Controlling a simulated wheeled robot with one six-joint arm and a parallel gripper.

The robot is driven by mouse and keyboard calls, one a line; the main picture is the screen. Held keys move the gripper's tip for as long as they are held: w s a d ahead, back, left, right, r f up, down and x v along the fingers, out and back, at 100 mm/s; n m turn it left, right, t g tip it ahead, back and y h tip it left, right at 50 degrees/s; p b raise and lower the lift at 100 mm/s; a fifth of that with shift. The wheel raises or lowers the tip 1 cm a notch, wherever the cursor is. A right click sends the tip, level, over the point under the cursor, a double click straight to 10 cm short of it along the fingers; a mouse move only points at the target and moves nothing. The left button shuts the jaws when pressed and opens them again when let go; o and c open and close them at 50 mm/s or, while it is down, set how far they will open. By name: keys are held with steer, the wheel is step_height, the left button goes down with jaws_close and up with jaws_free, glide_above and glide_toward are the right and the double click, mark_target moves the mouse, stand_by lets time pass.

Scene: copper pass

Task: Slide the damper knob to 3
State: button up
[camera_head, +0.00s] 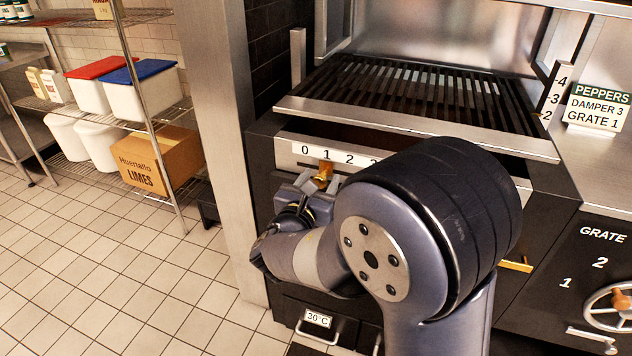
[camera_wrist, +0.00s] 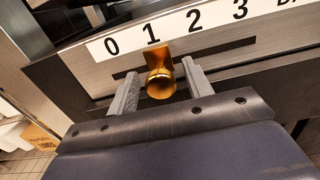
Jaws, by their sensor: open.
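The brass damper knob (camera_wrist: 160,82) sits in a dark horizontal slot under a white number strip (camera_wrist: 180,30) marked 0, 1, 2, 3. My gripper (camera_wrist: 160,85) is open, with one finger on each side of the knob. In the head view the knob (camera_head: 323,172) shows just above my gripper (camera_head: 312,190), below the strip. My arm hides the strip's right end there.
A card (camera_head: 597,108) reads PEPPERS, DAMPER 3, GRATE 1. The grill grate (camera_head: 430,95) is above the strip. A grate handwheel (camera_head: 610,305) is at the lower right.

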steer(key=shift+c, duration=0.2)
steer(key=shift+s, duration=0.1)
jaws_close()
steer(key=s+d+b, duration=0.2)
steer(key=s+d, duration=0.1)
steer(key=d, duration=0.6)
steer(key=shift+s+d, duration=0.2)
steer(key=shift+d, duration=0.15)
steer(key=shift+o, duration=0.2)
jaws_free()
steer(key=shift+d, duration=0.1)
steer(key=p+v, duration=0.1)
steer(key=v, duration=1)
steer(key=shift+r, duration=0.1)
